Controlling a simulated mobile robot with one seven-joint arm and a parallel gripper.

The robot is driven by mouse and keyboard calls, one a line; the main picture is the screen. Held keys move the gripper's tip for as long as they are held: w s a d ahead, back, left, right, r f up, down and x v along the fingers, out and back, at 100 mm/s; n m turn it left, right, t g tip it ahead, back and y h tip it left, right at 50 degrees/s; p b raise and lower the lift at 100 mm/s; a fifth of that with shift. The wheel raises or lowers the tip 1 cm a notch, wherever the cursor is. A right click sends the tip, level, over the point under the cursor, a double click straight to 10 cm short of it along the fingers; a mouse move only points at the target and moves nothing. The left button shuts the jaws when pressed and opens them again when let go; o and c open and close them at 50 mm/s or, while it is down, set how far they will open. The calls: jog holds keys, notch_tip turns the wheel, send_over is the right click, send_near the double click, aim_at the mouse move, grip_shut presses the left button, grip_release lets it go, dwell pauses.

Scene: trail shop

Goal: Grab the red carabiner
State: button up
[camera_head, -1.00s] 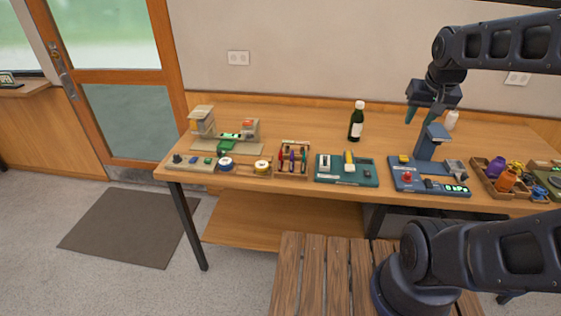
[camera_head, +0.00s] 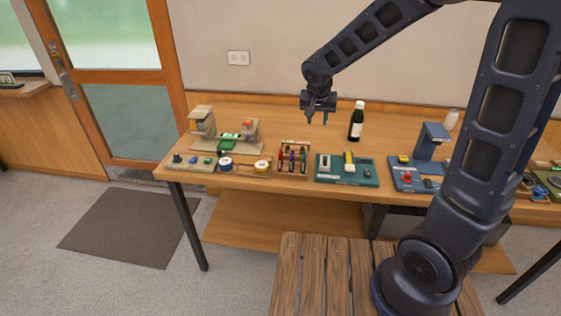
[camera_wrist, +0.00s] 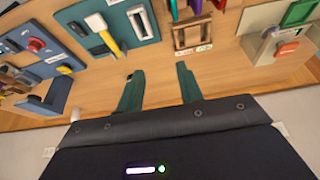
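A small wooden rack (camera_head: 293,174) stands near the table's front edge and holds several slim coloured items. The red one at its left side (camera_head: 281,157) looks like the red carabiner, though it is too small to be sure. In the wrist view, the rack (camera_wrist: 193,48) is at the top, with a red piece (camera_wrist: 219,4) cut off by the frame edge beside a purple one. My gripper (camera_head: 317,120) is open and empty, pointing down above the table, behind and above the rack. In the wrist view, my gripper's two fingers (camera_wrist: 159,90) are well apart with bare table between them.
A dark bottle (camera_head: 356,124) stands right of my gripper. A green tray (camera_head: 345,179) is right of the rack, and a blue station (camera_head: 416,182) is farther right. Spools (camera_head: 225,164) and a beige stand (camera_head: 202,122) are to the left. The table behind the rack is clear.

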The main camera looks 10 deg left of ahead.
send_near(281, 151)
jog(key=f, duration=0.1)
jog(key=x, duration=0.5)
jog(key=shift+w+a+r, duration=0.1)
jog(key=shift+w+a, duration=0.1)
jog(key=shift+w, duration=0.2)
jog(key=shift+x, duration=3.1)
jog(key=shift+d, duration=0.1)
grip_shut()
